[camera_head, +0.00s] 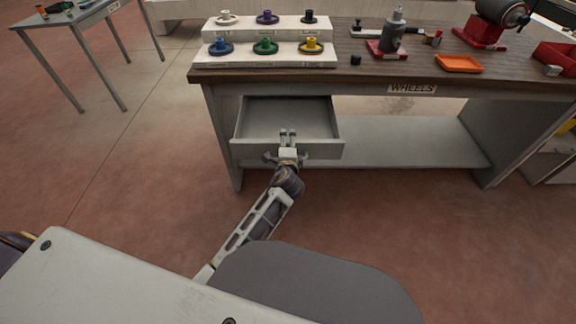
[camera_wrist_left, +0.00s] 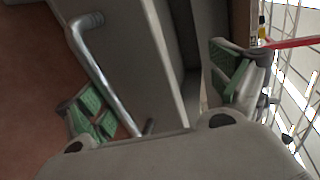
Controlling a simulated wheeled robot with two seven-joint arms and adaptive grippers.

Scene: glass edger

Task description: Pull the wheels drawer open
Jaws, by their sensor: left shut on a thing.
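The wheels drawer (camera_head: 322,150) sticks out from under the left part of the workbench, and its empty grey inside shows in the head view. My left gripper (camera_head: 288,152) is at the middle of the drawer's front and shut on it. In the left wrist view, the metal bar handle (camera_wrist_left: 101,72) runs along the grey front, close to one green-padded finger. The other finger of the left gripper (camera_wrist_left: 160,95) is on the far side of the front panel. The exact contact is partly hidden. My right gripper is not in view.
The workbench (camera_head: 365,73) carries a "WHEELS" label (camera_head: 412,88) right of the drawer. On it stand a stepped white rack (camera_head: 265,62) of coloured wheels, an orange tray (camera_head: 459,63) and a grinder (camera_head: 500,14). A lower shelf (camera_head: 410,145) lies behind.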

